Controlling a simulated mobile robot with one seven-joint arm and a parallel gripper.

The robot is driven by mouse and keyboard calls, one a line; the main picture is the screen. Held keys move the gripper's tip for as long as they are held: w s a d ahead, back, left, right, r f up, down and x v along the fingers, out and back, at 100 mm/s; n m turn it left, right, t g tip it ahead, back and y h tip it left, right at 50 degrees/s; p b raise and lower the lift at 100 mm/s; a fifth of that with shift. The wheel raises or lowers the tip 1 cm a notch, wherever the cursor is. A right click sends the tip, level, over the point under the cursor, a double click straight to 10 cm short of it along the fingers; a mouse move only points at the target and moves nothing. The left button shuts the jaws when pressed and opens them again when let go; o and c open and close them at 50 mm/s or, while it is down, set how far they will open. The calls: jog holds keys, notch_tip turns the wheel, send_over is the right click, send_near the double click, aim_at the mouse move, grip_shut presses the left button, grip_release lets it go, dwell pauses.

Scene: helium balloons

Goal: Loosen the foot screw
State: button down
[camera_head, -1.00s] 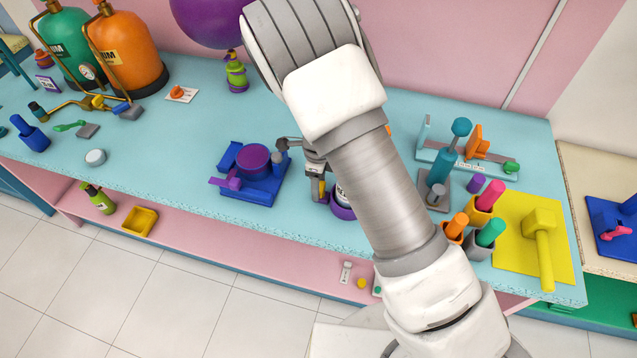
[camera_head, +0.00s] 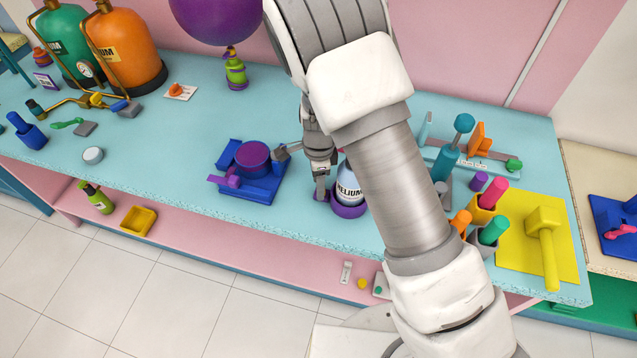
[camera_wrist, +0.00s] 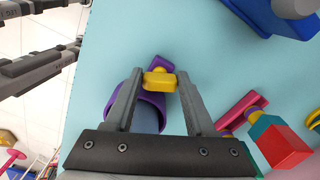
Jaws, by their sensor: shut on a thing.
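A bottle labelled HELIUM (camera_head: 348,187) stands upright in a purple foot (camera_head: 349,211) near the front edge of the bench, partly behind my arm. The bottle also shows in the wrist view (camera_wrist: 148,118), inside the purple foot (camera_wrist: 118,103). The yellow foot screw (camera_wrist: 159,81) sits beside the foot, between my fingertips. My gripper (camera_head: 320,193) is low beside the bottle, on its left. In the wrist view my gripper (camera_wrist: 160,82) is shut on the yellow screw. The fingers hide the screw in the head view.
A blue fixture with a purple disc (camera_head: 252,158) stands left of my gripper. Colored handles in holders (camera_head: 490,198) and a yellow mallet (camera_head: 545,240) lie to the right. A purple balloon (camera_head: 215,15) hangs at the back. The bench between the fixture and the white disc (camera_head: 93,155) is clear.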

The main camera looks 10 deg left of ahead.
jog(key=shift+n+b, duration=0.4)
jog(key=shift+n, duration=0.8)
jog(key=shift+c, duration=1.2)
grip_release()
jog(key=shift+s, duration=0.1)
notch_tip(320, 180, up, 18)
jog(key=shift+f, duration=0.25)
jog(key=shift+c, duration=0.2)
